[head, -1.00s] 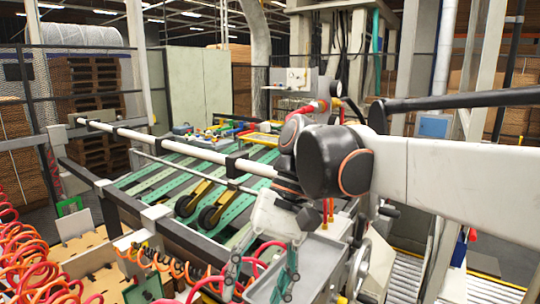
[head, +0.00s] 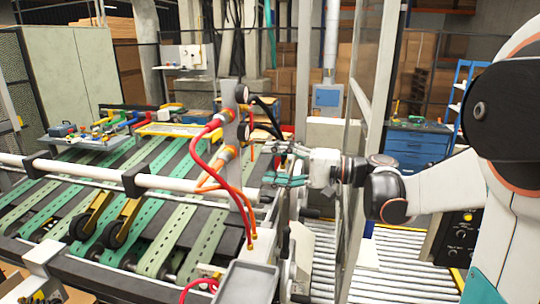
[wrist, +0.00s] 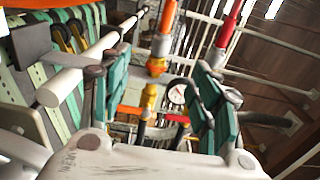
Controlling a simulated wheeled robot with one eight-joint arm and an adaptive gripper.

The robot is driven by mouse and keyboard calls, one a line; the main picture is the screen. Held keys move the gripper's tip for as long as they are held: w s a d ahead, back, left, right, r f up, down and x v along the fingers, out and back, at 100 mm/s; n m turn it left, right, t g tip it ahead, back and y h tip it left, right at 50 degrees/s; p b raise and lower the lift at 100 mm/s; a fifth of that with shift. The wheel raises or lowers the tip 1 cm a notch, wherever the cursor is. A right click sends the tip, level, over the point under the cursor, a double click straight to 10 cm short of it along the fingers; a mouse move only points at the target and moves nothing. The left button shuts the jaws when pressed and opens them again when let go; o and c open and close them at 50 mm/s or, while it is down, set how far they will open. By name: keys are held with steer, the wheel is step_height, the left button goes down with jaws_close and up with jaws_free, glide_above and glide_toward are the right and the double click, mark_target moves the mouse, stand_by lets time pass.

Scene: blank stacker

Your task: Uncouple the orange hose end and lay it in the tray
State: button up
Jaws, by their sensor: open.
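The orange hose end (head: 225,154) sits on the upright grey panel (head: 231,130), below the red hose end (head: 216,120). My gripper (head: 273,167) is open and empty, to the right of the panel and pointing left at about the orange hose end's height. In the wrist view the orange hose end (wrist: 157,66) shows beyond and between the open fingers (wrist: 160,85), apart from them, with a yellow fitting (wrist: 149,97) below it. The red hose (wrist: 228,26) is to the right. The grey tray (head: 243,284) is at the bottom of the head view, below my gripper, and looks empty.
Red and orange hoses hang in front of the panel. A white rail (head: 170,183) and green belts (head: 180,225) lie left. A clear upright screen (head: 365,130) stands behind my arm.

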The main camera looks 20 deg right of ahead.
mark_target(230, 159)
steer(key=shift+p+x, duration=0.4)
steer(key=shift+x, duration=2.6)
steer(key=shift+b+x, duration=0.45)
steer(key=shift+x, duration=2.2)
jaws_close()
